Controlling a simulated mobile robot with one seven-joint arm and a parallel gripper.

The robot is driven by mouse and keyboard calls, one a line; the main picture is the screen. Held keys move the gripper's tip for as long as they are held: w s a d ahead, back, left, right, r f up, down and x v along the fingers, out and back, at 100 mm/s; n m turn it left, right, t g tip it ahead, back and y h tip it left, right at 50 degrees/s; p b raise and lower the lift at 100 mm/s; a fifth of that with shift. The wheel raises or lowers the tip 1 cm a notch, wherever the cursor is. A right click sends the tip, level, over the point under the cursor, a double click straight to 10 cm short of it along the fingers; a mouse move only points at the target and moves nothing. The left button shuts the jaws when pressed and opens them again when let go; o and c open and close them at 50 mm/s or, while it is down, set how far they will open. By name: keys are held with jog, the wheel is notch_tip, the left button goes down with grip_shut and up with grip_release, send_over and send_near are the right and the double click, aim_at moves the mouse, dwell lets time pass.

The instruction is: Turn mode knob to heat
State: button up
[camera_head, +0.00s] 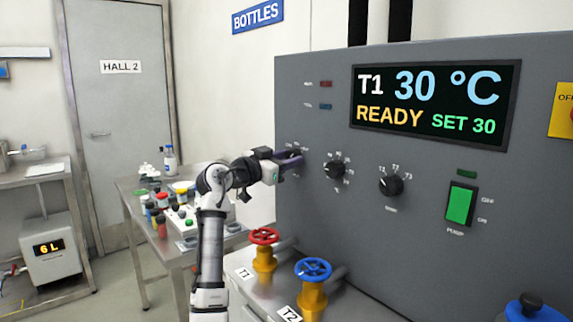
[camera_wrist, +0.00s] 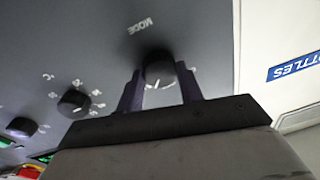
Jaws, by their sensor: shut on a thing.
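The mode knob (camera_wrist: 159,66) is a round black knob on the grey control panel, with the word MODE printed beside it in the wrist view. My gripper (camera_wrist: 160,76) has its two dark fingers on either side of this knob and is shut on it. A light mark shows near the knob's edge, but I cannot read which setting it points to. In the head view my gripper (camera_head: 291,159) reaches the left part of the panel (camera_head: 420,245) and mostly hides the mode knob. The heat label cannot be made out.
Two more black knobs, a middle one (camera_head: 335,168) and a right one (camera_head: 390,185), sit right of my gripper. The display (camera_head: 436,105) reads T1 30 °C, READY, SET 30. A green pump switch (camera_head: 460,204), a red valve (camera_head: 264,237) and a blue valve (camera_head: 313,270) are nearby.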

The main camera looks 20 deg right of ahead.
jog(key=shift+m, duration=0.6)
jog(key=o, duration=1)
jog(key=b+v, duration=0.4)
jog(key=v, duration=1)
jog(key=shift+w, duration=0.1)
